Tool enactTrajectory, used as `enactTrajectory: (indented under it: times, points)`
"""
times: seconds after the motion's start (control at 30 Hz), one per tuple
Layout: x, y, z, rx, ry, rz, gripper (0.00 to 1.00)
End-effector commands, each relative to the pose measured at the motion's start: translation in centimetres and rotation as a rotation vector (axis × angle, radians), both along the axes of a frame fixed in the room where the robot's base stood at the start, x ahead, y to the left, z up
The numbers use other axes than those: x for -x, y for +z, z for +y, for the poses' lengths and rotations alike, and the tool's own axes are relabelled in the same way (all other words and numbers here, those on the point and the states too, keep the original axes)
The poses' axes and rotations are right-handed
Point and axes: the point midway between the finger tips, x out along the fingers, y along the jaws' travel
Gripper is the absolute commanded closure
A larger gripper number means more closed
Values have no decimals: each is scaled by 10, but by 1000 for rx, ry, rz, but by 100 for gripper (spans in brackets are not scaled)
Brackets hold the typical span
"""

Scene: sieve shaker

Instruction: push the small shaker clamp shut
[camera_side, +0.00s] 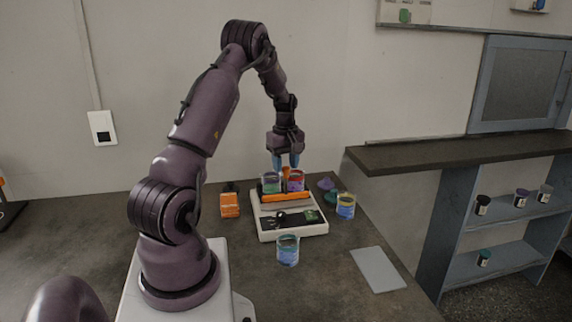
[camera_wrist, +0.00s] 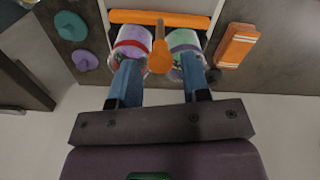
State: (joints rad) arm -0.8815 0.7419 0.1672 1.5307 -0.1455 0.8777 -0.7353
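The white shaker (camera_side: 292,231) stands on the bench with a dark front panel. An orange bar (camera_side: 286,196) runs across it; the bar also shows in the wrist view (camera_wrist: 185,20). Two clear cups sit behind the bar, one with a green band (camera_side: 271,187) and one with a red band (camera_side: 296,186). In the wrist view a small orange clamp lever with a rounded end (camera_wrist: 160,61) stands between the cups. My gripper (camera_side: 286,163) is above the cups, its blue fingers apart and empty, one on each side of the lever in the wrist view. Contact cannot be told.
An orange striped box (camera_side: 230,205) lies left of the shaker. Clear cups with blue contents stand in front (camera_side: 288,251) and at right (camera_side: 346,207). Purple (camera_side: 325,184) and green (camera_wrist: 71,25) lumps lie nearby. A grey plate (camera_side: 377,269) lies front right.

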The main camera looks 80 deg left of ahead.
Motion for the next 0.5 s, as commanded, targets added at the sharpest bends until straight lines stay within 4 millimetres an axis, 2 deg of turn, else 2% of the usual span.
enactTrajectory:
  times: [0.33, 0.5]
  points:
    - [0, 1, -1, 2, -1, 0, 50]
    - [-1, 21, 0, -1, -1, -1, 50]
